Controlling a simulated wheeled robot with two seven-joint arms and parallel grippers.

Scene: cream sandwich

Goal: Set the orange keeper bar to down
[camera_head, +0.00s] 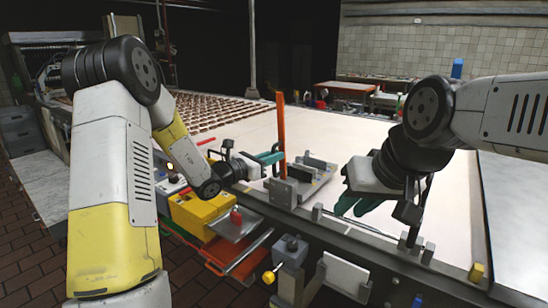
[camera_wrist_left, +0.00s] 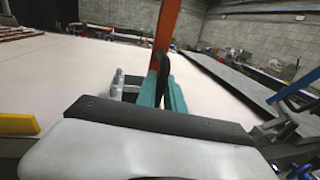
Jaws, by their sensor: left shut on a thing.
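The orange keeper bar (camera_head: 281,120) stands upright from a grey metal fixture (camera_head: 300,182) at the near edge of the pale belt. My left gripper (camera_head: 272,156) has its teal fingers shut on the bar's lower part. In the left wrist view the orange bar (camera_wrist_left: 167,35) rises out of the top of the picture, behind the teal fingers (camera_wrist_left: 162,95). The fingers hide part of it. My right gripper (camera_head: 357,205) hangs over the belt's near edge to the right, with its teal fingers apart and nothing seen between them.
A metal rail (camera_head: 350,236) with small blocks runs along the belt. The pale belt (camera_head: 350,140) is mostly clear beyond.

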